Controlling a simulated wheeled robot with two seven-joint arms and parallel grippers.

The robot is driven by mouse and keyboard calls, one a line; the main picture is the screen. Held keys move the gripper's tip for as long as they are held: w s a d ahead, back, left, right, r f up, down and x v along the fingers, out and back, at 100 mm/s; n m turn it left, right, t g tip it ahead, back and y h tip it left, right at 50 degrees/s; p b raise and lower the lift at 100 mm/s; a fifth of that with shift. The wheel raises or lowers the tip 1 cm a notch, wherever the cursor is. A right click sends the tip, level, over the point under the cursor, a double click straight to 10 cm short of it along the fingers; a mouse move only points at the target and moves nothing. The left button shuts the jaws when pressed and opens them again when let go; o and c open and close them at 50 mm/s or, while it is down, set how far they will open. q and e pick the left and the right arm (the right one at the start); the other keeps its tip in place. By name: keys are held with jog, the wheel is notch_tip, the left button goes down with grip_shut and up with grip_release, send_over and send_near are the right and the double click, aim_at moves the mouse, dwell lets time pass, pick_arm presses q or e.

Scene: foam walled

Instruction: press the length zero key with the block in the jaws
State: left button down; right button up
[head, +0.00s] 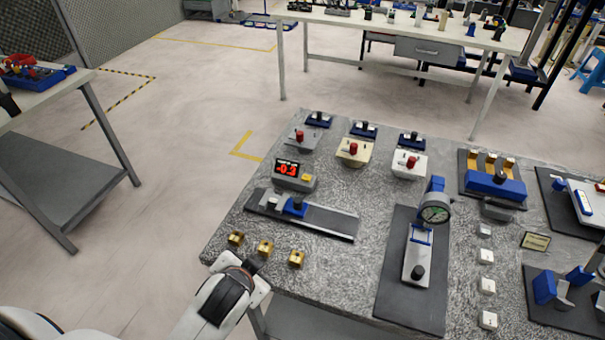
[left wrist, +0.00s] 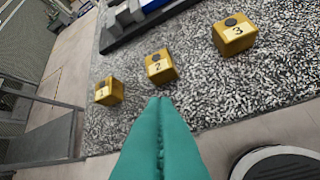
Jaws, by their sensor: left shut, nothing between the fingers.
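Three gold blocks stand in a row near the front left edge of the speckled grey table: block 1 (left wrist: 109,91), block 2 (left wrist: 161,66) and block 3 (left wrist: 234,35). In the head view they are at left (head: 236,238), middle (head: 265,247) and right (head: 296,258). My left gripper (head: 254,263) is by the table edge, close to block 2. In the left wrist view its teal fingers (left wrist: 160,101) are together and empty, just short of block 2. A grey readout box (head: 290,184) with red digits and a yellow key (head: 307,178) stands behind the blocks. My right gripper is out of view.
A dark rail fixture with a blue slider (head: 295,206) lies between the blocks and the readout box. A dial gauge stand (head: 418,258) is to the right. Several red-knobbed fixtures stand at the back. Bare table lies right of block 3.

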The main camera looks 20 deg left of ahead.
pick_arm(q)
jog(key=w+r+m+t, duration=0.1)
jog(key=w+r, duration=0.1)
jog(key=w+r+m+t, duration=0.1)
jog(key=w+r+t, duration=0.1)
jog(key=w, duration=0.1)
jog(key=w+r+m+t+y, duration=0.1)
jog(key=w+r, duration=0.1)
jog(key=w, duration=0.1)
jog(key=shift+w+r+t, duration=0.1)
jog(key=shift+w+t, duration=0.05)
jog(key=shift+t, duration=0.15)
jog(key=w+d+r+m+t+h, duration=0.2)
jog(key=w+d+r+m+h, duration=0.5)
jog(key=m, duration=0.7)
jog(key=w+d+r+m+t+h, duration=0.2)
jog(key=w+d+r+m+h, duration=0.45)
jog(key=m, duration=0.75)
jog(key=w+a+f+m+g+y, duration=0.6)
jog(key=a+m, duration=0.5)
jog(key=m, duration=0.3)
notch_tip(320, 180, down, 2)
jog(key=w+g, duration=0.1)
jog(key=g, duration=0.1)
jog(key=shift+w+f+m+g, duration=0.15)
jog(key=shift+w+m+g, duration=0.15)
jog(key=shift+w+g, duration=0.1)
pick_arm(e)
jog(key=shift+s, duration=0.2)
